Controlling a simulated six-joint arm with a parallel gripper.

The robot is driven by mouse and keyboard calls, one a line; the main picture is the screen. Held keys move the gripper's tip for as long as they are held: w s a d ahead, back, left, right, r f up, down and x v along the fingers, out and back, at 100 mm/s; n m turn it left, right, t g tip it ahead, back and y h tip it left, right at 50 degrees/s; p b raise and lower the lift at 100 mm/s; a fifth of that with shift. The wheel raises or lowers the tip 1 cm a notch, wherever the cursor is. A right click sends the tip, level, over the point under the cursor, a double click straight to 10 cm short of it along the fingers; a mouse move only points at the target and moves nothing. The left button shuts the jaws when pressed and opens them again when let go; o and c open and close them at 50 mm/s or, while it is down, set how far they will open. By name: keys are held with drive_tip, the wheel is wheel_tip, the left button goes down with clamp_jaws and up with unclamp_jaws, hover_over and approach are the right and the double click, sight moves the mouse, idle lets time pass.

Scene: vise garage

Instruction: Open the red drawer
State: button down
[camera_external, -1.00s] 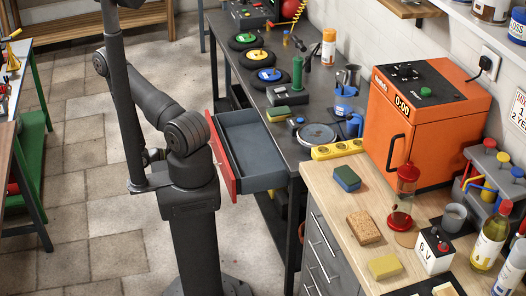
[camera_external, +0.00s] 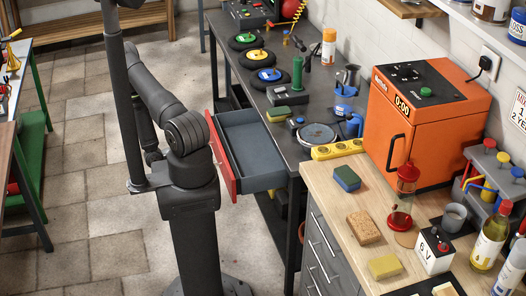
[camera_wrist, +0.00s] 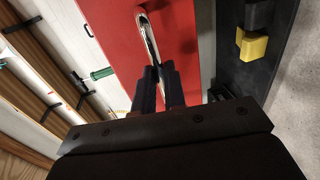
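The red drawer front (camera_external: 223,160) is in the middle of the external view. Its grey tray (camera_external: 256,150) stands well out from under the dark workbench and looks empty. In the wrist view the red front (camera_wrist: 195,40) fills the upper middle, with a curved silver handle (camera_wrist: 147,35) on it. My gripper (camera_wrist: 158,75) is at the lower end of the visible handle, with its two dark fingers close together and the handle running between them. In the external view my gripper is hidden behind my arm.
The dark workbench (camera_external: 300,85) carries colored discs, a sponge and a blue tool. An orange cabinet (camera_external: 425,120) stands on the wooden counter (camera_external: 345,205) at right. A green-legged table (camera_external: 30,140) stands at left. The tiled floor (camera_external: 85,210) left of the drawer is clear.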

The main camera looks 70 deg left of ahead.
drive_tip(key=shift+s, duration=0.1)
drive_tip(key=shift+f+v, duration=0.15)
drive_tip(key=shift+v, duration=0.65)
drive_tip(key=shift+f+v, duration=0.2)
drive_tip(key=shift+v, duration=0.6)
drive_tip(key=shift+s, duration=0.1)
drive_tip(key=c, duration=1.5)
unclamp_jaws()
drive_tip(key=shift+s, duration=0.1)
drive_tip(key=v, duration=1.7)
drive_tip(key=shift+s, duration=0.1)
